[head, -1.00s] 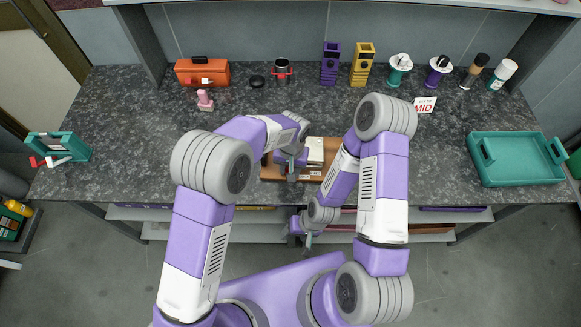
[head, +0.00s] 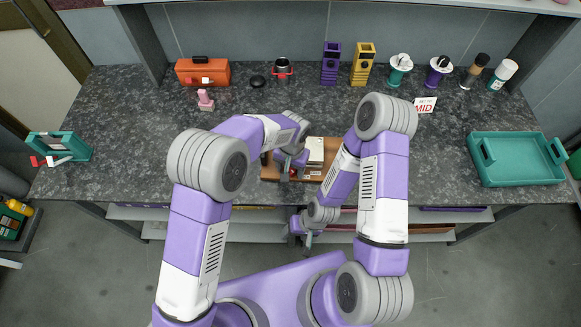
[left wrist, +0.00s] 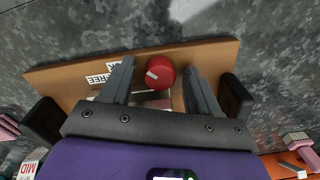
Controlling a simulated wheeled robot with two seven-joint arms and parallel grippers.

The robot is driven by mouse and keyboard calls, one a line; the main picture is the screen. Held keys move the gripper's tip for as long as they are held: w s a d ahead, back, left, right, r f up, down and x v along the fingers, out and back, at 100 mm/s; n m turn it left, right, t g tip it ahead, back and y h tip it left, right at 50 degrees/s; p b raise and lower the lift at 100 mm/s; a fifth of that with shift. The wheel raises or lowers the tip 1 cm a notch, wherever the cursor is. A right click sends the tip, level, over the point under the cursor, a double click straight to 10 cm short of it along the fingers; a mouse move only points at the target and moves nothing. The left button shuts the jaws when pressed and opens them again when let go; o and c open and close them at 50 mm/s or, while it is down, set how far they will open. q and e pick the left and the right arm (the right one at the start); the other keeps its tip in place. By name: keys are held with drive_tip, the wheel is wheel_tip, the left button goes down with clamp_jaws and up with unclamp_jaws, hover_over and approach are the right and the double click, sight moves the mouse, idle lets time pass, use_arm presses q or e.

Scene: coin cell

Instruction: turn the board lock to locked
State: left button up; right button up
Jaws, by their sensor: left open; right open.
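The brown board (head: 268,173) lies near the front edge of the counter, partly hidden by my left arm in the head view. In the left wrist view the board (left wrist: 215,55) carries a round red knob (left wrist: 160,72) with a white mark. My left gripper (left wrist: 158,67) is open, with one finger on each side of the knob. Contact cannot be told. My right gripper (head: 303,238) is open and empty, in front of the counter edge.
A teal tray (head: 515,160) stands at the right of the counter. A red toolbox (head: 202,73), a purple holder (head: 330,65) and a yellow holder (head: 362,66) stand at the back. A pink item (head: 205,101) is behind my left arm. The counter left of the board is mostly clear.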

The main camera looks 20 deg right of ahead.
sight(291, 170)
use_arm(q)
wheel_tip(291, 170, up, 8)
drive_tip(key=shift+d+f+p, duration=0.1)
drive_tip(key=shift+f+p, duration=0.1)
drive_tip(key=shift+p, duration=0.45)
